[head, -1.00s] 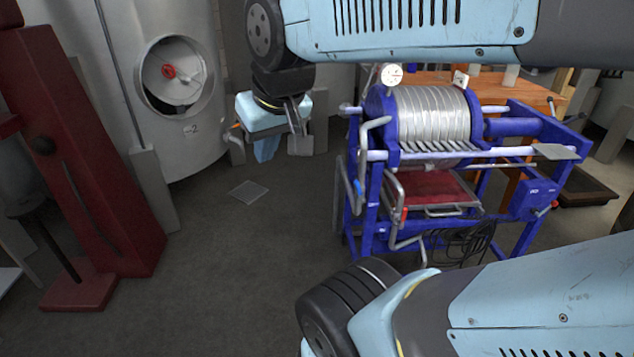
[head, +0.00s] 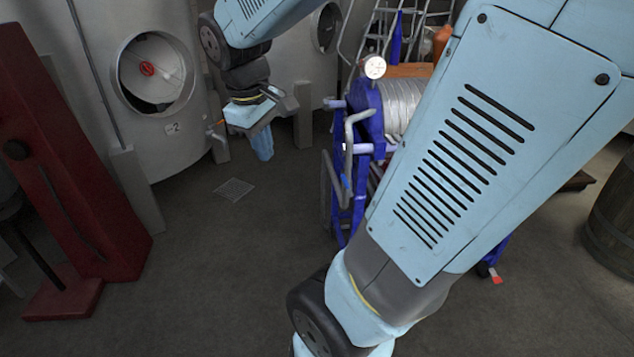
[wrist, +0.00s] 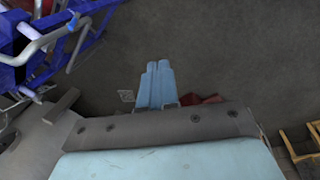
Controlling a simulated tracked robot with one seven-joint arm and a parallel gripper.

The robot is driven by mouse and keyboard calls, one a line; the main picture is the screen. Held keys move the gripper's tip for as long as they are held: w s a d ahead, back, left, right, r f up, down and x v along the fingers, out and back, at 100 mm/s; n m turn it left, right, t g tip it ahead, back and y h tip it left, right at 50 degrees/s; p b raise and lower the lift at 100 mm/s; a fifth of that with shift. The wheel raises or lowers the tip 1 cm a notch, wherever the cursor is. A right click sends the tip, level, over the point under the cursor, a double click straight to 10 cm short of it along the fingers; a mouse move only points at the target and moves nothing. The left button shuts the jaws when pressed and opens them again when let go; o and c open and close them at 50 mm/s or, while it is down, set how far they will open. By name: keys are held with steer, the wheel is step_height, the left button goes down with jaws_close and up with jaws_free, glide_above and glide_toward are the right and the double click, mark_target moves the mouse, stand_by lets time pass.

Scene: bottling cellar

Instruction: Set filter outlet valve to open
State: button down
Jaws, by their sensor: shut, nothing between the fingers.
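The blue-framed plate filter (head: 400,105) stands right of centre, with its right part hidden behind my arm. Grey pipes run down its left end, and a small blue valve handle (head: 346,183) sits on them. I cannot tell whether this is the outlet valve or how it is set. In the wrist view the blue handle (wrist: 73,20) shows at upper left on a grey pipe. My gripper (head: 264,152) is shut and empty, pointing down over open floor, left of the filter and apart from it. Its fingertips (wrist: 158,68) lie together in the wrist view.
A steel tank (head: 180,150) marked 2 stands at left, with an orange-handled valve (head: 215,124) low on its side. A dark red machine (head: 70,170) is at far left. A floor grate (head: 234,189) lies mid-floor. A barrel (head: 615,205) stands right. Floor between tank and filter is clear.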

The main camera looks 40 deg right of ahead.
steer(key=w+d+f+n+g+h, duration=0.3)
steer(key=w+d+f+n+g, duration=0.3)
steer(key=f, duration=0.3)
steer(key=n+g+h, duration=0.3)
steer(key=n+h, duration=1.3)
steer(key=n, duration=0.6)
glide_toward(346, 183)
steer(key=w+x, duration=0.1)
steer(key=x, duration=0.5)
steer(key=shift+r+t, duration=0.25)
steer(key=shift+t, duration=0.15)
